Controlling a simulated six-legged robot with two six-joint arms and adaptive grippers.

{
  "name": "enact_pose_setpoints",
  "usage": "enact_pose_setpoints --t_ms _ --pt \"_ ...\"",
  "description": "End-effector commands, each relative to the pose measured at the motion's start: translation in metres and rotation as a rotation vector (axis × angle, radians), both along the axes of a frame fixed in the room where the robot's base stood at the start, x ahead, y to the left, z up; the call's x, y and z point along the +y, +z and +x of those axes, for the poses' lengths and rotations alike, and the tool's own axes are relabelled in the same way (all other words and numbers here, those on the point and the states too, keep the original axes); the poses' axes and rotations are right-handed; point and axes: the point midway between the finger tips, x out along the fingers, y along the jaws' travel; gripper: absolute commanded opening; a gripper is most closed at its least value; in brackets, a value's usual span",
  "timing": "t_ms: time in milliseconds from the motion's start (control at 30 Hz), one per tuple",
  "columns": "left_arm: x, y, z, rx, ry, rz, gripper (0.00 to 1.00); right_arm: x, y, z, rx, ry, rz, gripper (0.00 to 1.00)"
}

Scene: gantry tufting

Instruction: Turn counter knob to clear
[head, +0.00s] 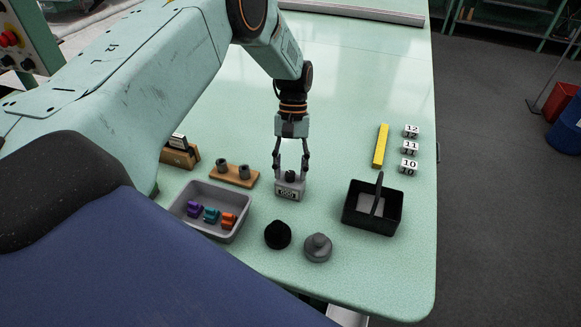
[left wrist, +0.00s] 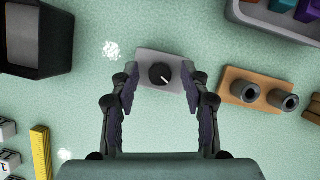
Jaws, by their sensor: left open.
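The counter (head: 288,191) is a small grey box on the green table, with a digit window on its front and a black knob (head: 291,176) on top. In the left wrist view the counter (left wrist: 146,61) lies beyond my fingertips, and its round black knob (left wrist: 160,75) has a white pointer line aimed to the lower right. My left gripper (head: 291,172) is open, pointing down over the counter, with its fingers on either side of the knob. In the left wrist view the fingers (left wrist: 160,80) stand apart from the knob. My right gripper is not in view.
A grey tray (head: 180,211) with coloured pieces and a wooden block (head: 218,177) with two grey cylinders stand left. A black basket (head: 352,219), a yellow bar (head: 380,146) and numbered blocks (head: 410,148) stand right. A black knob-like piece (head: 278,235) and a grey one (head: 318,247) sit in front.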

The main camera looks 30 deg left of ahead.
Motion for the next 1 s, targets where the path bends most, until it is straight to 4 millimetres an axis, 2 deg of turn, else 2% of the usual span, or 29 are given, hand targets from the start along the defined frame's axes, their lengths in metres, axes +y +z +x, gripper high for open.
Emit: enact_pose_setpoints --t_ms 167,600,800,1000 --pt "0.003 0.016 0.007 -0.005 0.0 0.0 0.46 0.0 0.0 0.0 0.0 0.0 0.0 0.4" --pt "0.018 0.093 0.035 -0.003 0.001 0.001 0.46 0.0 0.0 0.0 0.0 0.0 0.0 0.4" --pt "0.021 0.109 0.04 0.0 0.0 0.0 0.46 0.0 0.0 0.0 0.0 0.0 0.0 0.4" --pt "0.021 0.111 0.041 0.0 0.0 0.0 0.46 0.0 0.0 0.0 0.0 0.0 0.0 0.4"
